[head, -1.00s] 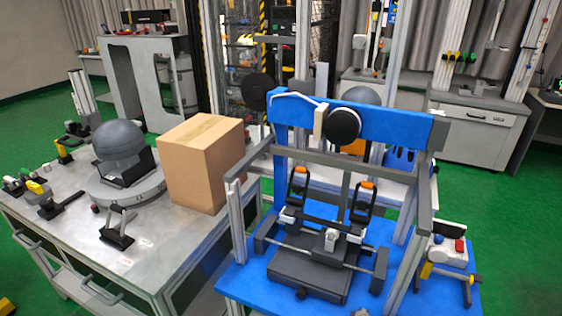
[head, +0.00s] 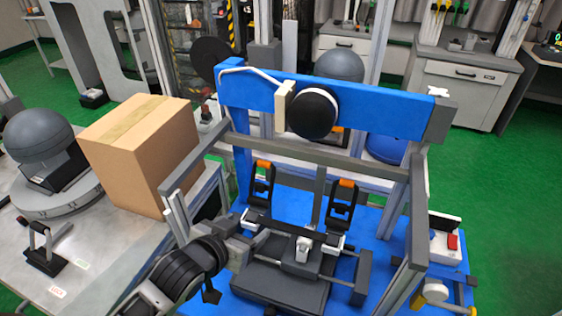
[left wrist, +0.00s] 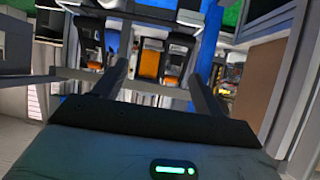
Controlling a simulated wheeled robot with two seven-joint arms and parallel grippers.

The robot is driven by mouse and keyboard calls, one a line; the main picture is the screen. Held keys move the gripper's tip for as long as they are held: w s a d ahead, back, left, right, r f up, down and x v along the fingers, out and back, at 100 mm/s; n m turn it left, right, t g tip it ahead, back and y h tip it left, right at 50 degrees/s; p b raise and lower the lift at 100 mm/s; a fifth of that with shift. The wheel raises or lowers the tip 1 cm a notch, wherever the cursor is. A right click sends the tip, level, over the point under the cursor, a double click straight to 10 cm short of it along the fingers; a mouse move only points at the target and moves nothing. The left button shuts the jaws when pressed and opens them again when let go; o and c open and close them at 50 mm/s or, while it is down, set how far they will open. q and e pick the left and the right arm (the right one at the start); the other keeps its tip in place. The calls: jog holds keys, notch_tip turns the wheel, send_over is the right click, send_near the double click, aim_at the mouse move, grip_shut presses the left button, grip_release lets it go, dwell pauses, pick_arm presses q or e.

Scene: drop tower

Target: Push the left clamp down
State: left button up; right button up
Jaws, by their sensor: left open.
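The left clamp (head: 263,182) is black with an orange tip and stands upright on the left of the blue fixture (head: 290,200). The right clamp (head: 343,205) is like it and also upright. My left gripper (head: 240,248) is in front of and below the left clamp, apart from its orange tip. In the left wrist view the two fingers of my left gripper (left wrist: 161,88) are spread with a gap between them. Dark and orange parts show beyond the gap; I cannot tell which clamp they belong to. My right gripper is not seen.
A grey upright frame (head: 416,215) and crossbar (head: 310,152) stand around the clamps. A blue beam (head: 385,112) with a black disc (head: 312,113) is above. A cardboard box (head: 140,150) stands on the left table.

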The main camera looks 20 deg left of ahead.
pick_arm(q)
jog(key=n+t+y, duration=0.1)
send_near(264, 165)
jog(key=x, duration=0.8)
jog(key=shift+w+p, duration=0.15)
jog(key=shift+p, duration=0.15)
